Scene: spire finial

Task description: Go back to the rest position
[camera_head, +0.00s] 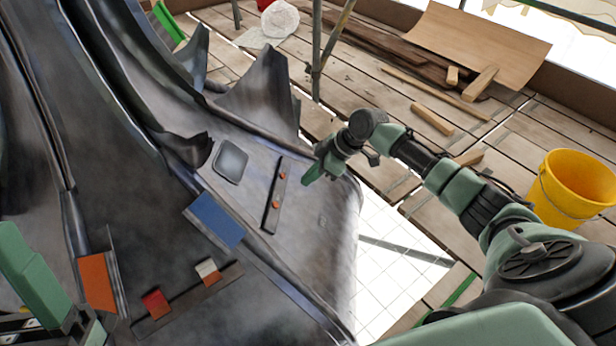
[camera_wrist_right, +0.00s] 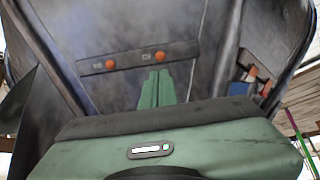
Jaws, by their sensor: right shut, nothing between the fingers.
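My right gripper (camera_head: 312,174) is shut and empty, held in front of the dark metal spire surface (camera_head: 310,225). In the right wrist view its two green fingers (camera_wrist_right: 157,88) lie together. A dark bar with two orange knobs (camera_head: 275,197) is fixed to the surface just left of the gripper. The same bar (camera_wrist_right: 138,56) shows beyond the fingertips in the wrist view; I cannot tell the gap. My left arm shows in green at the lower left edge; its fingertips cannot be made out.
A blue block (camera_head: 215,219), an orange block (camera_head: 97,282), a red block (camera_head: 156,304) and a white-and-red block (camera_head: 208,271) sit on the metal. A grey pad (camera_head: 230,161) lies above. A yellow bucket (camera_head: 575,187) and wood offcuts (camera_head: 432,120) stand on the planks at right.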

